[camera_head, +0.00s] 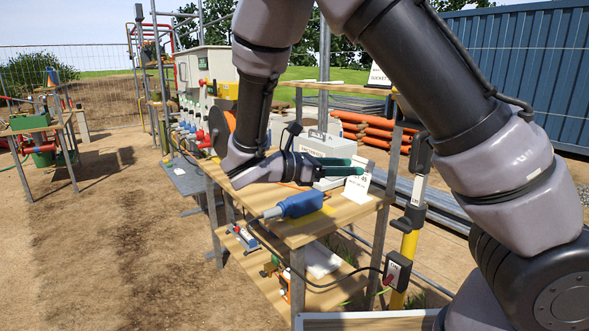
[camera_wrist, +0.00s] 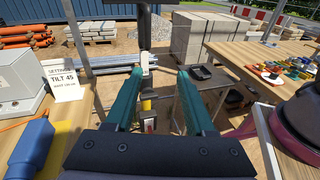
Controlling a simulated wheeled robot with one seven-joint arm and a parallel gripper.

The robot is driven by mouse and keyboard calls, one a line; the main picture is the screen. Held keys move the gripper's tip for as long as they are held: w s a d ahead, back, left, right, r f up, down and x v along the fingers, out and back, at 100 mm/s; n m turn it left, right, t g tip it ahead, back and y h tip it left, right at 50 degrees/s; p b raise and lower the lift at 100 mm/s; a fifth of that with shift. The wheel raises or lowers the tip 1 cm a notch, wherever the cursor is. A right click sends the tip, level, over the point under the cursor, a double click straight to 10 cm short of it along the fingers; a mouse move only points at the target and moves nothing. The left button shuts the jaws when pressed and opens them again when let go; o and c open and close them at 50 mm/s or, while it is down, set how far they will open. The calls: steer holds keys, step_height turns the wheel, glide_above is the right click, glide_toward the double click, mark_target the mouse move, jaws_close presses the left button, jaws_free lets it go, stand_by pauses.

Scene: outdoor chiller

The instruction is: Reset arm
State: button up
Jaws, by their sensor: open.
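My gripper (camera_head: 348,166) reaches over the upper shelf of the wooden bench in the head view, its two teal fingers side by side. In the wrist view my gripper (camera_wrist: 160,76) is open, with a clear gap between the fingers and nothing held. My arm comes down from the top and right of the head view, bent at the elbow. A blue connector (camera_head: 297,205) with a black cable lies on the bench in front of the gripper, apart from it. The connector also shows at the lower left of the wrist view (camera_wrist: 30,148).
A white card reading "TILT 45" (camera_wrist: 65,80) stands close to the fingers, beside a grey box (camera_wrist: 16,76). A yellow post (camera_head: 404,262) with a socket box (camera_head: 397,270) stands right of the bench (camera_head: 335,222). Open dirt ground (camera_head: 100,235) lies left.

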steer(key=s+d+r+m+g+y, duration=0.1)
steer(key=s+d+m+g+y, duration=0.2)
steer(key=d+m+y, duration=0.25)
steer(key=s+d+r+m+g+y, duration=0.1)
steer(key=s+d+m+g+y, duration=0.2)
steer(key=d+m+g+y, duration=0.25)
steer(key=s+d+r+m+t+y, duration=0.2)
steer(key=s+r+m+t+y, duration=0.2)
steer(key=r+m+t, duration=0.6)
step_height(320, 180, up, 3)
steer(key=m+y, duration=0.2)
steer(key=m, duration=0.2)
steer(key=shift+d+f+m+y, duration=0.15)
steer(key=shift+m+y, duration=0.15)
